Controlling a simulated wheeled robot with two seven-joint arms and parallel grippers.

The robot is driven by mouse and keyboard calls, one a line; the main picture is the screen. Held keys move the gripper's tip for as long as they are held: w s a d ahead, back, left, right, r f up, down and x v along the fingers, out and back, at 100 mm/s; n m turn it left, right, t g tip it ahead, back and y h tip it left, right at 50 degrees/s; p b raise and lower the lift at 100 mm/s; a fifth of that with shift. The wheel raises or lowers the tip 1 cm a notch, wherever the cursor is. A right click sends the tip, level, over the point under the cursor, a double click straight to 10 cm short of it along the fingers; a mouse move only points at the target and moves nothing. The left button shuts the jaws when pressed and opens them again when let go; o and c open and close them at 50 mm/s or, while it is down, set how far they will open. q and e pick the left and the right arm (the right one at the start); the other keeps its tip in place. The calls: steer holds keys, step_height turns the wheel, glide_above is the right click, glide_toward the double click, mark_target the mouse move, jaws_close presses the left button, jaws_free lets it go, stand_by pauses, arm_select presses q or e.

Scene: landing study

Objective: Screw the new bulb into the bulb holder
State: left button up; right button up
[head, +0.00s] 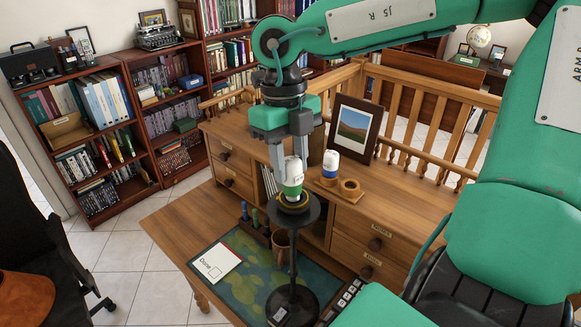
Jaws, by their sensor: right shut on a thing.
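My right gripper (291,172) points down, its two grey fingers shut on a white bulb with a green band (292,188). The bulb is upright, directly over the bulb holder (293,203), a dark round cup with a brass-coloured ring on top of a black stand (294,250). The bulb's lower end meets the ring in the picture; I cannot tell how far it sits inside. A second white bulb with a blue band (331,164) stands upright in a wooden cup on the desk, to the right. My left gripper is not in view.
An empty wooden cup (349,189) stands beside the blue-banded bulb. A picture frame (352,130) is behind it on the wooden desk (240,136). Below are a pen tray (254,228), a brown mug (280,245), a card (215,263) and a green desk mat (239,291).

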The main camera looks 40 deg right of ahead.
steer(key=shift+r+p, duration=1)
steer(key=shift+r, duration=1.15)
steer(key=o, duration=0.5)
steer(key=shift+c, duration=0.2)
steer(key=c, duration=0.4)
